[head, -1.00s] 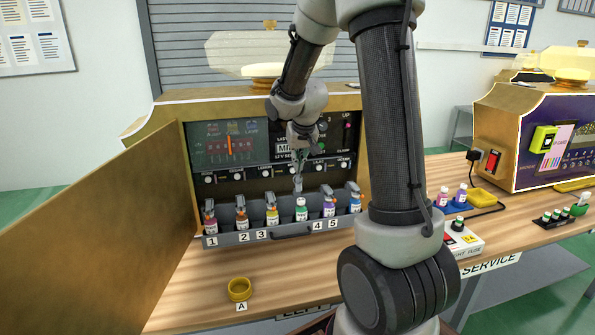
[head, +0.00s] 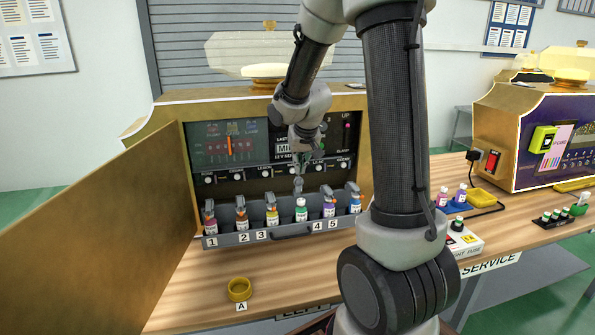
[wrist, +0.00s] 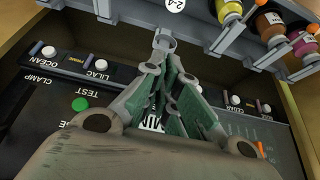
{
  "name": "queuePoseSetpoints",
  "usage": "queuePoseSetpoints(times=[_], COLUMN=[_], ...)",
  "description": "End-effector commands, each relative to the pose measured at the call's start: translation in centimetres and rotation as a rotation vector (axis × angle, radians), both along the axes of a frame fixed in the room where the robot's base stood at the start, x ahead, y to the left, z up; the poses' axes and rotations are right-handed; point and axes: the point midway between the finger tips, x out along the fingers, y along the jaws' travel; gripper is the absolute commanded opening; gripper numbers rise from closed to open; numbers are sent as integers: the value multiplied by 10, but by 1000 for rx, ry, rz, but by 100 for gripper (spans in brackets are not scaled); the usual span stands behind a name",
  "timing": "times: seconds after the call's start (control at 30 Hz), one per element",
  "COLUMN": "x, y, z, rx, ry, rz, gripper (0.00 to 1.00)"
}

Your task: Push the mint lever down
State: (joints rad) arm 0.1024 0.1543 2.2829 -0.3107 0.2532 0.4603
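A grey ring-shaped part (wrist: 164,38) lies at the fingertips. I cannot tell whether it is the mint lever or part of the fingers. The mint lever is otherwise hidden. The panel screen reads "MI", partly covered by my gripper.
Other bottles with grey levers stand both sides, such as the yellow one (head: 272,216) and the purple one (head: 329,208), in a grey tray (head: 272,236). The open gold door (head: 110,225) stands left.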

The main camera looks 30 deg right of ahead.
Motion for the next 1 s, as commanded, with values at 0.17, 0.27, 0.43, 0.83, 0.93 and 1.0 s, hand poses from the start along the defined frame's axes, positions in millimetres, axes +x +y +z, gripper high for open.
queuePoseSetpoints(times=[0.17,0.27,0.43,0.83,0.93,1.0], x=[-10,-10,-15,-20,-21,-23], y=[2,2,3,5,5,5], z=[-14,-13,-14,-16,-16,-18], rx=[6,4,3,3,2,1], ry=[37,32,27,20,20,20], rz=[-4,-4,-2,-1,-2,-2], gripper=[0,0,0,0,0,0])
